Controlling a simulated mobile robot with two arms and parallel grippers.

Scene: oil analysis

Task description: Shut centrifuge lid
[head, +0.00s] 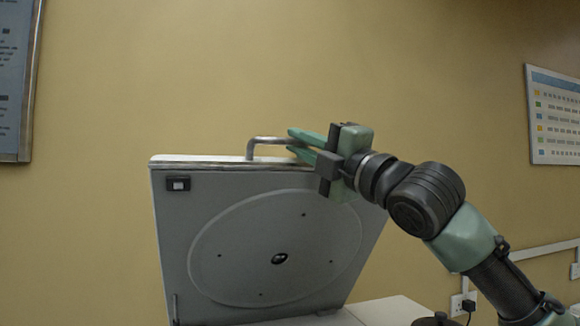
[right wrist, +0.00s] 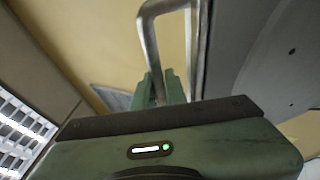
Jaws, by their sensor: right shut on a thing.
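The centrifuge lid (head: 185,235) stands raised and open in the head view, its grey inner face with a large round disc toward me. A metal handle (head: 262,141) sticks up from its top edge; the handle also shows in the right wrist view (right wrist: 147,35). My right gripper (head: 299,142) is at the right end of the handle, with its green fingers shut on it. In the right wrist view the fingers (right wrist: 160,88) close around the handle bar beside the lid (right wrist: 275,60). The centrifuge's body is mostly below the head view. My left gripper is out of view.
A light worktop (head: 385,311) shows at the bottom, right of the lid. The tan wall behind carries a poster (head: 555,115) at right and a board (head: 14,80) at left. A socket with a plug (head: 463,304) is low on the right. The space above the lid is clear.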

